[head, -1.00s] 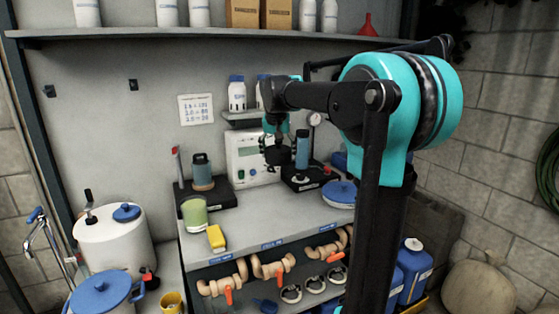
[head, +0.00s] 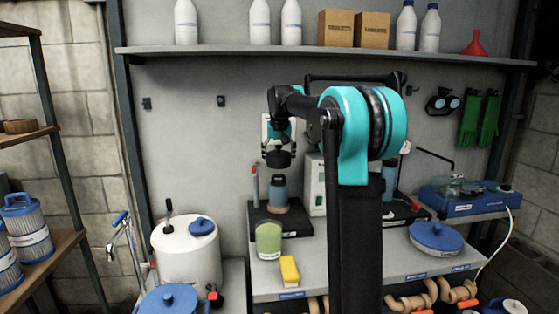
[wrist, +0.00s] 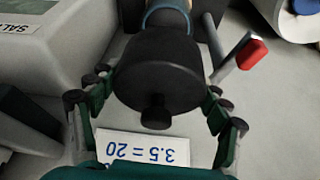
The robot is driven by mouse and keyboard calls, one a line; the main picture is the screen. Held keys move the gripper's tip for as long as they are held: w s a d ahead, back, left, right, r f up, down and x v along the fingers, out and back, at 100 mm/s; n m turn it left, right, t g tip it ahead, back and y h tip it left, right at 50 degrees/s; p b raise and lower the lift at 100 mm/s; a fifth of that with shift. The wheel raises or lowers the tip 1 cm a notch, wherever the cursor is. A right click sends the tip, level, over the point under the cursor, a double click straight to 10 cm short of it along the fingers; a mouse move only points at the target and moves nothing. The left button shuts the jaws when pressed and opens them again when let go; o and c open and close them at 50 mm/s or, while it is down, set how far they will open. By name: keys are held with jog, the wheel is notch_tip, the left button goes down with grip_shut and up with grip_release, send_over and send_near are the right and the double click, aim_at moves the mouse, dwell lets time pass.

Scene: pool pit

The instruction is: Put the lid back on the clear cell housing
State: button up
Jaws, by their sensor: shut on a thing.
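My gripper (head: 278,152) is shut on a dark round lid (wrist: 158,75) with a small knob. In the wrist view the fingers grip the lid from both sides, knob toward the camera. In the head view the lid hangs just above a bluish cylinder (head: 279,191), with a small gap apparent between them. This cylinder, perhaps the clear cell housing, stands upright on the left black base (head: 261,221). In the wrist view the lid hides most of what is below it; a blue-ringed part shows past its far edge.
A red-tipped post (head: 255,185) stands close left of the cylinder. A pale control box (head: 315,187) is to the right, partly behind my arm. A white card (wrist: 142,149) is close to the gripper.

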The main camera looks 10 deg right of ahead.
jog(key=shift+a+f, duration=0.1)
jog(key=shift+f, duration=3.05)
jog(key=shift+f, duration=0.15)
jog(key=o, duration=1.2)
jog(key=shift+r, duration=3.5)
